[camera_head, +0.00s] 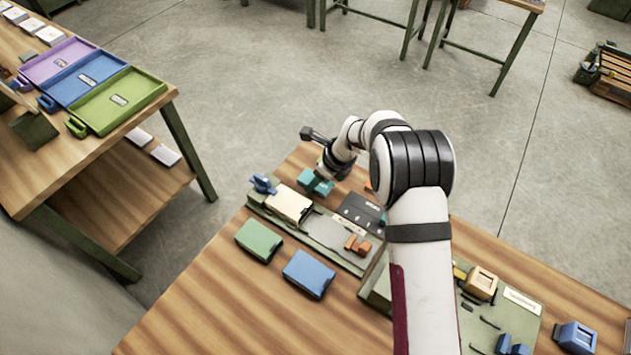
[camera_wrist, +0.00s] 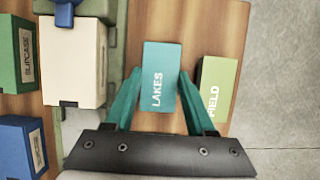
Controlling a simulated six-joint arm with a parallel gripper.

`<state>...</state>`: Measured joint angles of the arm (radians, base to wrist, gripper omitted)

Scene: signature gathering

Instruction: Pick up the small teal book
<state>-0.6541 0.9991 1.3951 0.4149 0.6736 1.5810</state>
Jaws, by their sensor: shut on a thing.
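The small teal book (camera_wrist: 160,88), with "LAKES" on its cover, shows in the wrist view between the two teal fingers of my gripper (camera_wrist: 159,76). The fingers are shut on its left and right sides. In the head view, my gripper (camera_head: 318,180) is over the far part of the wooden table (camera_head: 190,317). The book and fingers are both teal there and hard to tell apart. I cannot tell whether the book is touching the table.
A yellow-green "FIELD" book (camera_wrist: 222,85) lies close beside my right finger. A cream box (camera_head: 289,203) is left of my gripper, with green (camera_head: 259,240) and blue (camera_head: 308,273) boxes nearer. Purple, blue and green trays (camera_head: 119,99) are on another table.

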